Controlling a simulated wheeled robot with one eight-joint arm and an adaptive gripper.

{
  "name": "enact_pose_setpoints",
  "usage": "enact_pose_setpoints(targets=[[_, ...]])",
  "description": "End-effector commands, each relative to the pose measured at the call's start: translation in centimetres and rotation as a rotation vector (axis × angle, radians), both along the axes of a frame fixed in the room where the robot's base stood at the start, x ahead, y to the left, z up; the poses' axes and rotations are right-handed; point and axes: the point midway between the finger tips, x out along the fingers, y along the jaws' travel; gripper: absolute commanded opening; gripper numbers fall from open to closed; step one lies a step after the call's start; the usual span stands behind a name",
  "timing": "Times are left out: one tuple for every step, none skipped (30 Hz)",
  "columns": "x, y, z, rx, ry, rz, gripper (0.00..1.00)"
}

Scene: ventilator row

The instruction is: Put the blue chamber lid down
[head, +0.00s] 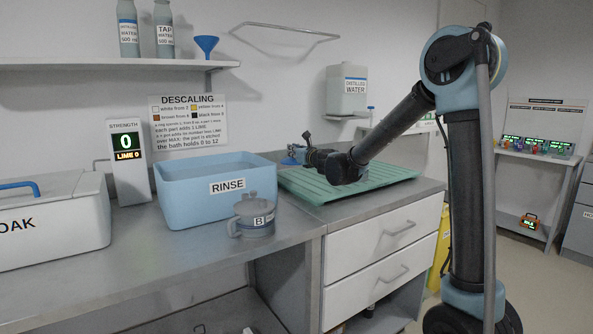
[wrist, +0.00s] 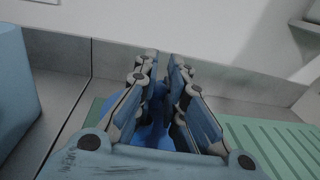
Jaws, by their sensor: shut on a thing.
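The blue chamber lid (wrist: 152,132) shows between the fingers of my gripper (wrist: 163,62) in the wrist view. The fingers are shut on it and hide much of it. In the head view my gripper (head: 300,150) is over the back left part of the green ridged draining mat (head: 350,182). A small bit of blue shows there, too small to tell lid from gripper. I cannot tell whether the lid touches the mat. The mat also shows in the wrist view (wrist: 270,145), mostly bare on the right.
The blue RINSE tub (head: 205,208) stands left of the mat. A grey pot marked B (head: 255,218) stands before the tub. The white soak box (head: 50,225) and strength display (head: 128,160) are further left. A distilled water can (head: 347,92) stands on a wall shelf behind.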

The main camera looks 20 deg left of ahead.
Motion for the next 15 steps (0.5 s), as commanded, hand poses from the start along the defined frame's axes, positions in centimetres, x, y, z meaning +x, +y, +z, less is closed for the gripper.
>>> enact_pose_setpoints(targets=[[0.0,0.0,-0.7,0.0,0.0,0.0,0.0],[0.0,0.0,-1.0,0.0,0.0,0.0,0.0],[0.0,0.0,-1.3,0.0,0.0,0.0,0.0],[0.0,0.0,-1.5,0.0,0.0,0.0,0.0],[0.0,0.0,-1.6,0.0,0.0,0.0,0.0],[0.0,0.0,-1.9,0.0,0.0,0.0,0.0],[0.0,0.0,-2.1,0.0,0.0,0.0,0.0],[0.0,0.0,-2.4,0.0,0.0,0.0,0.0],[0.0,0.0,-3.0,0.0,0.0,0.0,0.0],[0.0,0.0,-3.4,0.0,0.0,0.0,0.0],[0.0,0.0,-3.8,0.0,0.0,0.0,0.0],[0.0,0.0,-4.4,0.0,0.0,0.0,0.0],[0.0,0.0,-4.7,0.0,0.0,0.0,0.0],[0.1,0.0,-5.0,0.0,0.0,0.0,0.0],[0.0,0.0,-5.4,0.0,0.0,0.0,0.0]])
